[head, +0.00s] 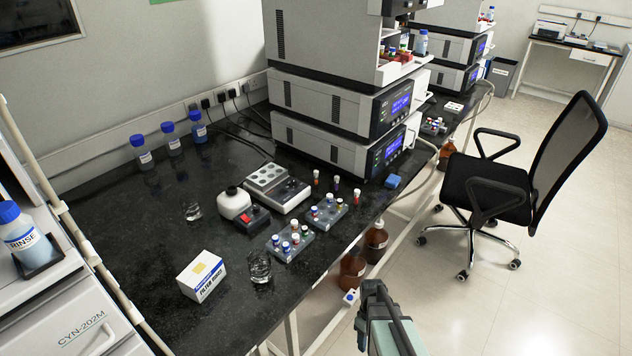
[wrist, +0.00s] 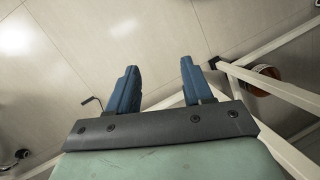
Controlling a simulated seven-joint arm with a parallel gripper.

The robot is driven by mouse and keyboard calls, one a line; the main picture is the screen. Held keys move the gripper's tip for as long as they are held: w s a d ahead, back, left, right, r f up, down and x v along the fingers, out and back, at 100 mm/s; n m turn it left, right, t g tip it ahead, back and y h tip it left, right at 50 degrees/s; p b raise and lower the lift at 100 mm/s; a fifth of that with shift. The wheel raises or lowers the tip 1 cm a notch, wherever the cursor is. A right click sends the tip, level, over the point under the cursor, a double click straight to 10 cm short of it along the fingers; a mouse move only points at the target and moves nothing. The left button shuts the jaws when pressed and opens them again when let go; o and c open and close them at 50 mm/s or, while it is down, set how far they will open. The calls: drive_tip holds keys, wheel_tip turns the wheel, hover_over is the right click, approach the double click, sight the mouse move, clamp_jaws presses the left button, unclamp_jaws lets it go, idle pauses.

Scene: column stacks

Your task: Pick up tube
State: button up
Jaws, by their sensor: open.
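Small capped tubes stand on the black bench in the head view. More tubes with coloured caps sit in a front rack (head: 284,254) and a second rack (head: 334,216). My gripper (head: 367,300) is off the bench's front edge, over the floor, away from all the tubes. In the wrist view my gripper (wrist: 159,68) shows two blue fingers apart, with nothing between them. No tube shows in the wrist view.
Brown bottles (head: 353,268) stand below. A black chair (head: 490,200) stands on the right.

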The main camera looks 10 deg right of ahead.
drive_tip(key=w+d+r+n+t, duration=0.1)
drive_tip(key=w+d+r+n, duration=0.2)
drive_tip(key=w+d+r, duration=0.45)
drive_tip(key=w+d+r+n+t+h, duration=0.1)
drive_tip(key=w+d+r+n+t, duration=0.2)
drive_tip(key=w+r, duration=0.8)
drive_tip(key=w+d+r+n, duration=0.3)
drive_tip(key=w+d+r, duration=0.3)
drive_tip(key=w+r, duration=0.35)
wheel_tip(320, 180, up, 18)
drive_tip(key=n, duration=0.4)
hover_over(316, 171)
drive_tip(key=d, duration=0.1)
drive_tip(key=shift+y, duration=0.4)
wheel_tip(316, 171, down, 9)
drive_tip(key=shift+w+a+r, duration=0.1)
drive_tip(key=shift+w+r, duration=0.05)
drive_tip(key=shift+r, duration=0.05)
drive_tip(key=shift+s+a+f, duration=0.1)
drive_tip(key=shift+a+f, duration=0.1)
drive_tip(key=shift+f, duration=1.15)
drive_tip(key=shift+s+a+f, duration=0.1)
drive_tip(key=shift+a+f, duration=0.1)
drive_tip(key=shift+f, duration=1.1)
clamp_jaws()
